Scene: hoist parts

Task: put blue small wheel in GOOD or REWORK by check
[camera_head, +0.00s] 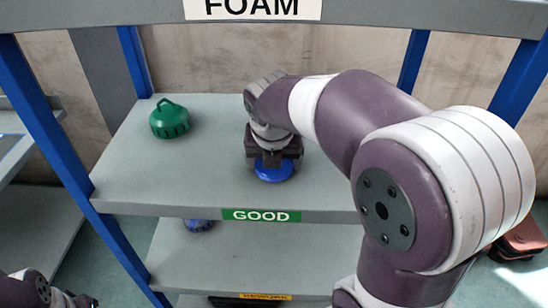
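A blue small wheel (274,171) is at the upper shelf board marked GOOD (260,216), right of the board's middle. My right gripper (273,155) reaches in from the right and points down directly over the wheel, touching or nearly touching it. Its fingers and the wheel's top overlap, so I cannot tell whether it grips the wheel or whether the wheel rests on the board. My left gripper (78,299) shows only in part at the bottom left corner; its fingers are not clear.
A green part with a handle (169,119) stands at the left on the GOOD board (200,180). Another blue part (199,225) is on the board below. A FOAM sign (252,8) is on the top board. Blue posts (60,140) flank the shelf. Dark red items (518,242) are at the right.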

